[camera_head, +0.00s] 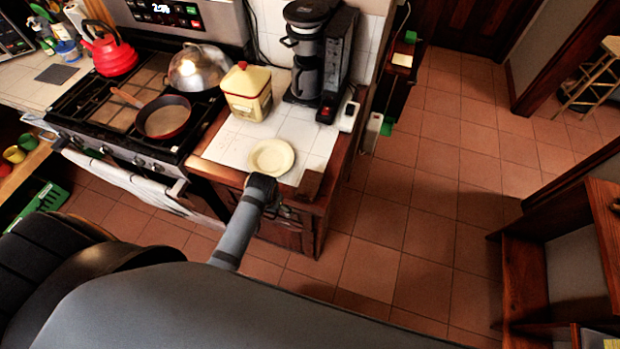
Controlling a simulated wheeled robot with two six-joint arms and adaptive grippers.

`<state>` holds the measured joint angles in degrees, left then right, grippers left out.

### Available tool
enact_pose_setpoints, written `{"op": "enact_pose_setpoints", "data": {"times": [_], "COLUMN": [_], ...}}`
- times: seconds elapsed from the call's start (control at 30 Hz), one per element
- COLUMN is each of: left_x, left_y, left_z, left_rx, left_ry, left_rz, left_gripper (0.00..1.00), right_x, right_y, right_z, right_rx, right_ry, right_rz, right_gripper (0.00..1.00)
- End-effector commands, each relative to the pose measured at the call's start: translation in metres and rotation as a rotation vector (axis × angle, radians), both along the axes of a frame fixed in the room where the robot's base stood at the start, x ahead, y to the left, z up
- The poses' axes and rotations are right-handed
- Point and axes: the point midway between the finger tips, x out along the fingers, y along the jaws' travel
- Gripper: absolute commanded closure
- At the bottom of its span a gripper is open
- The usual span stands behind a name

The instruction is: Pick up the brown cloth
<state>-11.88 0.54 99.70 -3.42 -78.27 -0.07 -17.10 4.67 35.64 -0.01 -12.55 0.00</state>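A small dark brown flat piece (309,184), which looks like the brown cloth, lies at the front right corner of the white-tiled counter by its wooden edge. A grey arm of mine reaches up from below, left of the picture's middle. Its dark end (262,186) is at the counter's front edge, just in front of a cream plate and to the left of the brown piece, apart from it in the picture. I take this end to be my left gripper; its fingers cannot be made out. My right gripper is not seen.
The cream plate (271,157), a yellow canister (247,95) and a black coffee maker (309,50) stand on the counter (222,147). A stove with a pan (164,118) and red kettle (110,55) is at left. Wooden shelves (525,270) stand at right. Tiled floor (420,215) between is clear.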

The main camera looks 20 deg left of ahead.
Motion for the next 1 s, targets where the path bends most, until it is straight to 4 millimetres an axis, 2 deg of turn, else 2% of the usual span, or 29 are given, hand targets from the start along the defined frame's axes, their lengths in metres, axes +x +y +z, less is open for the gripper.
{"op": "enact_pose_setpoints", "data": {"times": [0.03,0.1,0.17,0.2,0.6,0.7,0.87,1.0], "left_x": [0.008,0.018,0.03,0.038,0.113,0.122,0.125,0.124], "left_y": [-0.002,-0.007,-0.013,-0.017,-0.073,-0.083,-0.086,-0.086], "left_z": [0.034,0.069,0.096,0.103,0.122,0.126,0.126,0.113], "left_rx": [-0.003,-0.008,-0.018,-0.022,-0.063,-0.067,-0.065,-0.065], "left_ry": [-0.009,-0.008,0.004,0.016,0.141,0.16,0.169,0.171], "left_rz": [0.005,0.013,0.023,0.027,-0.006,-0.02,-0.024,-0.024], "left_gripper": [0.12,0.12,0.12,0.12,0.12,0.12,0.12,0.12], "right_x": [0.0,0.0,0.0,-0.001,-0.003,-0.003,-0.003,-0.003], "right_y": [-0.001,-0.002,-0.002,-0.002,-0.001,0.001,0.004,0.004], "right_z": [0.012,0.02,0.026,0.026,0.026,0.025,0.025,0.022], "right_rx": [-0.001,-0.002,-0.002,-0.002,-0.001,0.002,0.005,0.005], "right_ry": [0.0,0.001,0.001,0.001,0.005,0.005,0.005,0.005], "right_rz": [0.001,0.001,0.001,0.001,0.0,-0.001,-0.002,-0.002], "right_gripper": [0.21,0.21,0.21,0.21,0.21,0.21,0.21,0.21]}}
